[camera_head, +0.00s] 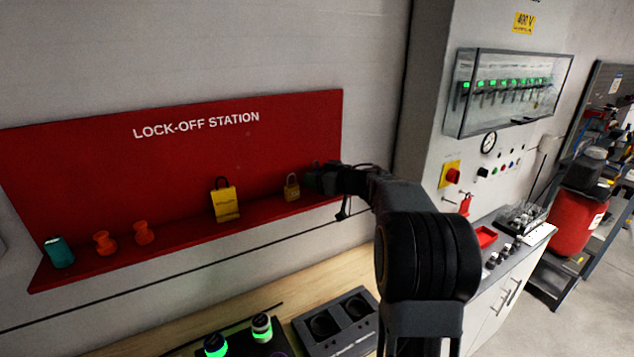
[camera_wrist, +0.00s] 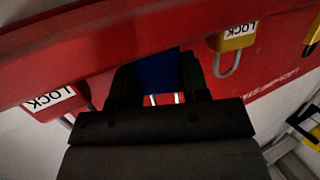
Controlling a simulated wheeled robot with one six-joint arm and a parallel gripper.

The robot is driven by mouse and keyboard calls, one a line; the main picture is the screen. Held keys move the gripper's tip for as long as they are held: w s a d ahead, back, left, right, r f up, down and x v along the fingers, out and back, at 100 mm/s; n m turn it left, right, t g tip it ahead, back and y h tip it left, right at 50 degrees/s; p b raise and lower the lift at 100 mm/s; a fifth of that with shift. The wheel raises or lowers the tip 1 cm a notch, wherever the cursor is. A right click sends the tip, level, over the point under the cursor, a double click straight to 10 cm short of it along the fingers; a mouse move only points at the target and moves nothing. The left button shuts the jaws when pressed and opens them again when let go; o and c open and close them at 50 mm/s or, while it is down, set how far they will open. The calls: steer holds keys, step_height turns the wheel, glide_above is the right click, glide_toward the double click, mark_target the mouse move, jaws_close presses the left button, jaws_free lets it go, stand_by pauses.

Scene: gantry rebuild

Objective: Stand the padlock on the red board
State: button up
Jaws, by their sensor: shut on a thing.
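My gripper (camera_head: 314,180) reaches to the right end of the red board (camera_head: 255,150), just above its ledge. In the wrist view my gripper (camera_wrist: 158,88) is shut on a blue block-like body (camera_wrist: 158,68), which seems to be a padlock. Two bright strips below it look like its shackle legs. In the head view it is hidden by the gripper. The wrist view shows the board's red ledge (camera_wrist: 110,35) close by the blue body; I cannot tell whether they touch. A yellow padlock (camera_head: 291,190) stands left of my gripper, also in the wrist view (camera_wrist: 234,38).
A red padlock (camera_wrist: 50,103) is on the gripper's other side. Further left on the ledge are a yellow lock-shaped item (camera_head: 226,203), two orange pieces (camera_head: 105,243) and a teal item (camera_head: 59,252). A grey cabinet (camera_head: 430,120) stands right of the board.

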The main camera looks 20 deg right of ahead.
steer(key=shift+f, duration=0.85)
steer(key=shift+d+f, duration=0.1)
steer(key=shift+f, duration=0.05)
steer(key=o, duration=1)
steer(key=shift+c, duration=0.2)
